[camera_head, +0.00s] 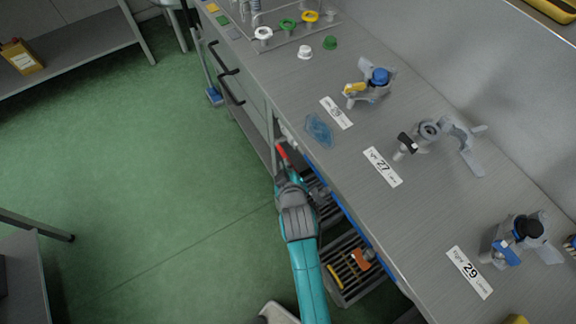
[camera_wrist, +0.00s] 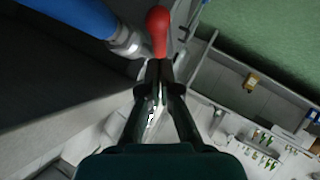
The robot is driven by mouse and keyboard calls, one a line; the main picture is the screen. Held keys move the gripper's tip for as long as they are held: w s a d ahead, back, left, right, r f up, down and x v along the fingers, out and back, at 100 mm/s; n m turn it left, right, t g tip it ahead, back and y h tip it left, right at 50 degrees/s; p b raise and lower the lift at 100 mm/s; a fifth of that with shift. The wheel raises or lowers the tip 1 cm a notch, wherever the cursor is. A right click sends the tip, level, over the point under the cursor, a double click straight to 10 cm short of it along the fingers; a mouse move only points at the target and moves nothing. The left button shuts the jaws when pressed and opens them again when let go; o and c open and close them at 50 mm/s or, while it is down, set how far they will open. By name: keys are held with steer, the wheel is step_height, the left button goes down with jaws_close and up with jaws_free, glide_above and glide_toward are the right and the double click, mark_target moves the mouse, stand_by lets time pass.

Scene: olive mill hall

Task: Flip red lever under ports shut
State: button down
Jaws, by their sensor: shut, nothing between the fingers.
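The red lever (camera_head: 282,152) shows at the front edge of the bench, just beyond the tip of my gripper (camera_head: 286,172). In the wrist view, the red lever (camera_wrist: 158,28) is a rounded red handle at the top centre, beside a metal fitting (camera_wrist: 128,42) on a blue pipe (camera_wrist: 78,12). My gripper (camera_wrist: 158,70) is shut and empty, its fingertips close to the lever's lower end. Whether they touch it cannot be told. The lever's pivot is largely hidden. I cannot make out the ports.
The steel bench (camera_head: 335,75) carries clamp-like fittings by number labels, including 27 (camera_head: 382,167) and 29 (camera_head: 469,272). A blue translucent piece (camera_head: 319,130) lies near its edge. Green floor (camera_head: 150,170) is clear at left.

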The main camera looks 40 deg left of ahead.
steer(key=shift+w+f, duration=0.4)
steer(key=shift+f, duration=0.2)
steer(key=shift+f, duration=0.15)
